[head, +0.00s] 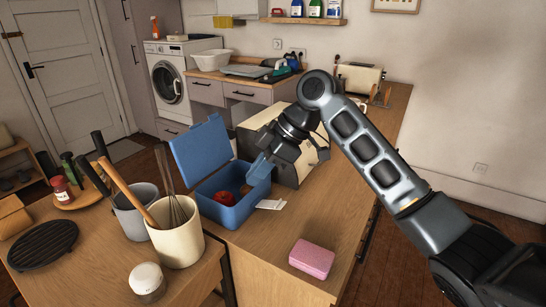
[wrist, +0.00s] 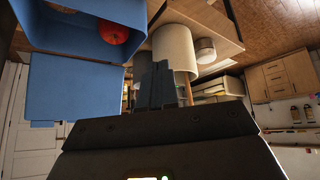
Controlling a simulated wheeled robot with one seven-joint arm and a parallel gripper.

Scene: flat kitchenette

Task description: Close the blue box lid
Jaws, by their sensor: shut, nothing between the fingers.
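The blue box (head: 222,213) stands on the wooden counter with its lid (head: 200,148) open, raised at the back left and leaning away from the opening. A red round item (head: 225,198) lies inside. My gripper (head: 259,170) is shut and empty, above the box's right rear side, to the right of the lid. I cannot tell whether it touches the rim. In the wrist view, the shut fingers (wrist: 157,85) are beside the open lid (wrist: 75,88), apart from it. The box (wrist: 60,30) and the red item (wrist: 115,32) show at the upper left.
A cream utensil crock (head: 178,240) and a grey one (head: 138,213) stand in front left of the box. A beige bread-bin-like case (head: 285,165) is behind my gripper. A white card (head: 270,204) and a pink block (head: 312,259) lie right; the counter between them is clear.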

